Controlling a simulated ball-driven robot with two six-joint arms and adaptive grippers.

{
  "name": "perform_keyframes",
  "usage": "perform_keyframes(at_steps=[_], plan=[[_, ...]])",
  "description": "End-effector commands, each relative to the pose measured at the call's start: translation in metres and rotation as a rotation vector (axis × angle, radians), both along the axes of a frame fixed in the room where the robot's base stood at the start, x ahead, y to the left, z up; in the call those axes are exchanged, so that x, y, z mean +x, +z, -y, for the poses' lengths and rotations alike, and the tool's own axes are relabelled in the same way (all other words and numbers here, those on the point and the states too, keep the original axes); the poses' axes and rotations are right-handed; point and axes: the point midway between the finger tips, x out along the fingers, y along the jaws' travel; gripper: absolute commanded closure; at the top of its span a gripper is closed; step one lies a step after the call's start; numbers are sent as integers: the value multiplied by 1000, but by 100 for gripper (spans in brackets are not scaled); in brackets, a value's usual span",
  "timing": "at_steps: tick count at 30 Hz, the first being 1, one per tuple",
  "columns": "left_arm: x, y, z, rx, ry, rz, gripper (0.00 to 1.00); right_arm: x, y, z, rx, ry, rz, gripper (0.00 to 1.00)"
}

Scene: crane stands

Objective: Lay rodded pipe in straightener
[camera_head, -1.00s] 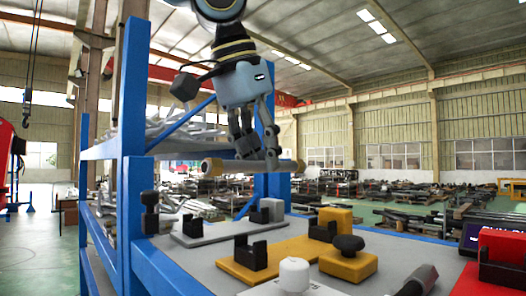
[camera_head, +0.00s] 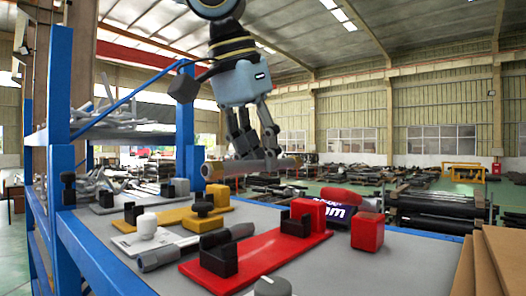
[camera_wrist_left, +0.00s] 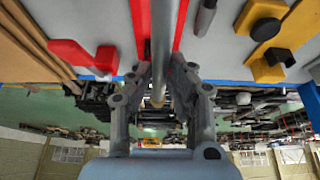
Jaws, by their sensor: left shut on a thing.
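My left gripper (camera_head: 252,154) is shut on a grey pipe (camera_head: 222,168) with a tan-looking end and holds it roughly level in the air above the table's back edge. In the left wrist view the pipe (camera_wrist_left: 163,30) runs away from between the fingers (camera_wrist_left: 158,92), with a thinner tan rod end near them. Behind it there is a red plate (camera_wrist_left: 140,28) on both sides. In the head view a red straightener base (camera_head: 255,250) carries two black notched blocks (camera_head: 218,258); its notches look empty. My right gripper is not in view.
A grey and dark rod (camera_head: 160,258) lies left of the red base. Yellow (camera_head: 170,215) and grey (camera_head: 105,205) plates with blocks stand farther left. Blue shelf posts (camera_head: 60,120) rise at left.

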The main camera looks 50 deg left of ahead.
Motion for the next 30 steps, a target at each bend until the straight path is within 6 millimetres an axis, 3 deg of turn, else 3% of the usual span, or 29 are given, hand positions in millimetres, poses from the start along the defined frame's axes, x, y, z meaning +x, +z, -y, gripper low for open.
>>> perform_keyframes(at_steps=[7,15,30], plan=[[0,-7,0,-2,0,1,100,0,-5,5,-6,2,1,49],[0,-37,0,-3,0,-1,100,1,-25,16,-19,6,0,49],[0,-82,0,-2,1,1,100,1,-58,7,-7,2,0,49]])
